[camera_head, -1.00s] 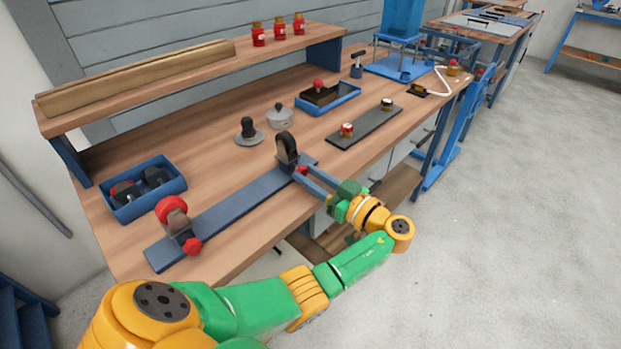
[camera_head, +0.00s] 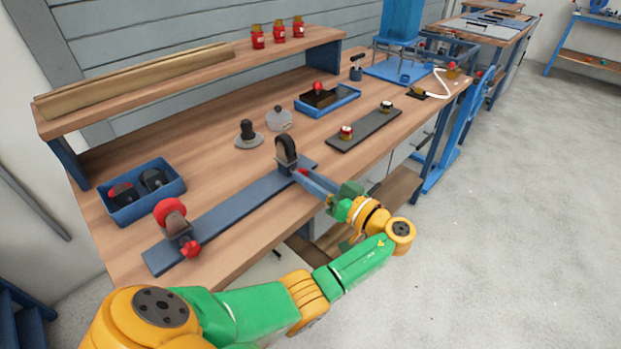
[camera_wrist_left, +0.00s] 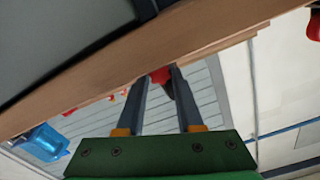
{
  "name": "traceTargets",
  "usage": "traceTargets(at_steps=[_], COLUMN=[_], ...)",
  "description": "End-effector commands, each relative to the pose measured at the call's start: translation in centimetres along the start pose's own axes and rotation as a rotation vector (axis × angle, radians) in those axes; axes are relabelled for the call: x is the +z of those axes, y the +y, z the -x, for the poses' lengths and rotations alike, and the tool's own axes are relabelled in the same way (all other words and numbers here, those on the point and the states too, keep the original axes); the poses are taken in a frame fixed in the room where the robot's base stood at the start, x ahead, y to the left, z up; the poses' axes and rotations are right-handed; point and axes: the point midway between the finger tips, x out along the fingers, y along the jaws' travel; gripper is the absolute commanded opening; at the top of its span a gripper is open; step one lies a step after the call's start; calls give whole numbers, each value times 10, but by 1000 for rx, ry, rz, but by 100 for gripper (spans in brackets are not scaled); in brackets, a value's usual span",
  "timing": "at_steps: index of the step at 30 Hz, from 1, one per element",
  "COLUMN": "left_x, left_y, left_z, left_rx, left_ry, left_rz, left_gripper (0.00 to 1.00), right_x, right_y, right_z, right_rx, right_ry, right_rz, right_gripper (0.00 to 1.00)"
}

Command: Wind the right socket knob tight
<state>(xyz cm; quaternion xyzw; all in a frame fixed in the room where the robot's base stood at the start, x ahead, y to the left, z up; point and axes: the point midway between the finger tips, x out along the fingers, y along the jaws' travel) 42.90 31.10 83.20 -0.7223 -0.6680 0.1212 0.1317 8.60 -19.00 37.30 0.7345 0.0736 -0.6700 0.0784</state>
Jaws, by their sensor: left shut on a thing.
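A long blue-grey rail (camera_head: 235,208) lies along the front of the bench with a socket at each end. The right socket (camera_head: 287,151) holds a black disc standing upright. Its red knob (camera_head: 302,170) faces the bench's front edge. My left gripper (camera_head: 305,175) reaches it from the front and is shut on that knob. In the left wrist view the red knob (camera_wrist_left: 160,75) shows between the fingertips, partly hidden by them. The left socket (camera_head: 176,225) carries a red disc and its own red knob (camera_head: 190,249). My right gripper is not in view.
A blue bin (camera_head: 142,190) with dark parts stands at the left. A dark plate (camera_head: 363,130) with two small knobbed parts lies right of the rail. A blue tray (camera_head: 345,103) and grey lidded pieces (camera_head: 279,119) stand behind. The floor in front is clear.

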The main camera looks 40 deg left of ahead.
Motion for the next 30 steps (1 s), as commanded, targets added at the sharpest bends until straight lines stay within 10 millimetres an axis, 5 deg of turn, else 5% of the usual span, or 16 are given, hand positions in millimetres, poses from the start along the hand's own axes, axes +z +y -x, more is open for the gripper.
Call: traceTargets(at_steps=[1, 2, 5, 14, 24, 30], left_x=[0, 0, 0, 0, 3, 0], left_y=[0, 0, 0, 0, 2, 0], left_z=[0, 0, 0, 2, 64, 71], left_rx=[0, 0, 0, 1, 2, -1], left_ry=[0, 0, 0, 0, -1, 0], left_rz=[1, 1, 1, 1, 2, 1], left_gripper=[0, 38, 65, 66, 66, 66], right_x=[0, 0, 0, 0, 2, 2], right_y=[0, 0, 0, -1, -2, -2], right_z=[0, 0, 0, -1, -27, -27], right_rx=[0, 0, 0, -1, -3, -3], right_ry=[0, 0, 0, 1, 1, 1], right_rz=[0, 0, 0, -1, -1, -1], right_gripper=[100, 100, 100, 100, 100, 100])
